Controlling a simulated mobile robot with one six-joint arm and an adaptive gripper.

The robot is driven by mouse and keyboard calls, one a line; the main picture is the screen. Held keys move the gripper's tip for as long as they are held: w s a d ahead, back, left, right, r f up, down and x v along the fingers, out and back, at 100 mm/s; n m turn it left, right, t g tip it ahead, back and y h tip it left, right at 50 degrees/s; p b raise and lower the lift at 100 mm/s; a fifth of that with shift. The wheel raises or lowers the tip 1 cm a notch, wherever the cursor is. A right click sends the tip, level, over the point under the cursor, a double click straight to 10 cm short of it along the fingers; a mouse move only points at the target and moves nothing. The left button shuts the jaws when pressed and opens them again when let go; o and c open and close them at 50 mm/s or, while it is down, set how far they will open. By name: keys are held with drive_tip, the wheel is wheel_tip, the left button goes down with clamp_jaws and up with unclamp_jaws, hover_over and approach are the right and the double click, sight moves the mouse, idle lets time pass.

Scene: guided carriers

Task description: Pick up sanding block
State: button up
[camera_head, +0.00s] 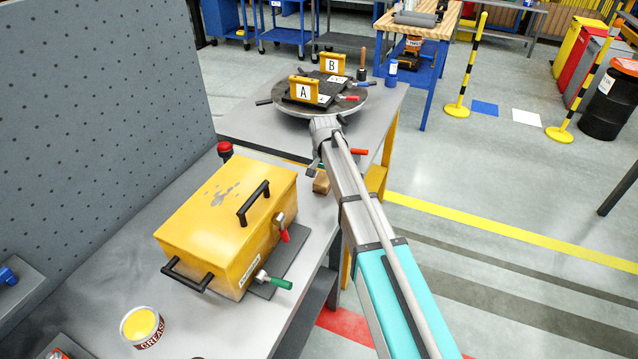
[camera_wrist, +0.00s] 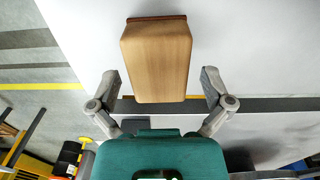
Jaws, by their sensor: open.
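The sanding block (camera_wrist: 157,58) is a light wooden block with a reddish-brown far edge. In the wrist view it lies between the two spread fingers of my gripper (camera_wrist: 158,88), with a gap on each side. My gripper is open and holds nothing. In the head view only a small part of the wooden block (camera_head: 321,182) shows beside my arm, on the grey bench near its right edge. My arm hides the rest of it and most of my gripper there.
A yellow box (camera_head: 222,215) with black handles stands left of the block. A round turntable (camera_head: 316,101) with signs A and B is behind. A grease tin (camera_head: 142,327) stands at the front. A red button (camera_head: 225,149) is near the grey pegboard (camera_head: 95,90).

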sight(323, 177)
drive_tip(key=c, duration=1.1)
drive_tip(key=shift+r, duration=0.15)
wheel_tip(323, 177, up, 3)
drive_tip(key=p, duration=0.3)
drive_tip(key=s+d+r+p, duration=0.4)
drive_tip(key=s+r+p, duration=0.5)
drive_tip(key=s, duration=0.4)
drive_tip(key=shift+s+r+p, duration=0.25)
drive_tip(key=shift+r+p, duration=0.1)
drive_tip(key=shift+p, duration=0.15)
